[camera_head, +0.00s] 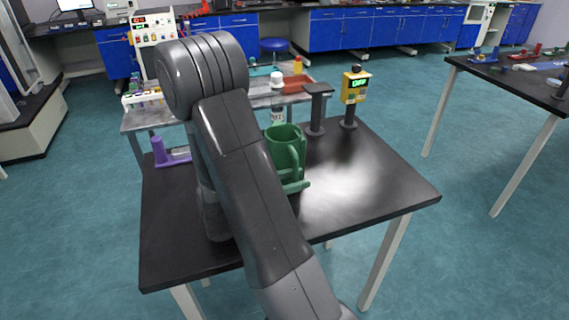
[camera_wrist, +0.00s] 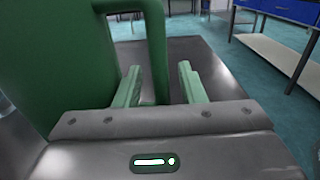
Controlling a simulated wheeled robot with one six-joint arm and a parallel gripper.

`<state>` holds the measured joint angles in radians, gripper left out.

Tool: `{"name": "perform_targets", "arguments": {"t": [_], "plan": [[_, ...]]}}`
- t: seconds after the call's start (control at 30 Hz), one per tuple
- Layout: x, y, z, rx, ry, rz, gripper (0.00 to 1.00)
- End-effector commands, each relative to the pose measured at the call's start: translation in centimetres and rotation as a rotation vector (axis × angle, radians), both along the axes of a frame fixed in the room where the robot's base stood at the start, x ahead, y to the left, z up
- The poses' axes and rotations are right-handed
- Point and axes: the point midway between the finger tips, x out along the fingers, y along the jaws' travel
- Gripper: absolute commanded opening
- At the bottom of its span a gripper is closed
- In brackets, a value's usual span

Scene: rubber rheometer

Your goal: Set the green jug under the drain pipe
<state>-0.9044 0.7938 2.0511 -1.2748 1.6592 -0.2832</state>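The green jug (camera_head: 287,148) stands upright on the black table, partly hidden by my arm in the head view. In the wrist view the jug (camera_wrist: 55,55) fills the left side, and its handle (camera_wrist: 156,45) comes down between my fingers. My gripper (camera_wrist: 160,88) is open, its two green fingers on either side of the handle with gaps visible. In the head view my gripper is low beside the jug and mostly hidden.
The black table (camera_head: 370,185) is clear to the right. A yellow meter on a stand (camera_head: 355,86) is at its back edge. A purple holder (camera_head: 160,153) sits at the left. A grey bench behind carries bottles and a red tray (camera_head: 295,85).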

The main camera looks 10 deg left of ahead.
Motion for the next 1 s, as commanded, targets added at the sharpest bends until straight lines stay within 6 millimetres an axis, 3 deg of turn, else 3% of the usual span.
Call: {"name": "perform_targets", "arguments": {"t": [0.17,0.33,1.0], "plan": [[-0.01,0.02,0.01,0.000,0.000,0.001,0.35],[-0.01,0.04,0.01,0.000,0.000,0.001,0.01],[-0.02,0.05,0.02,-0.001,0.000,0.001,0.00]]}}
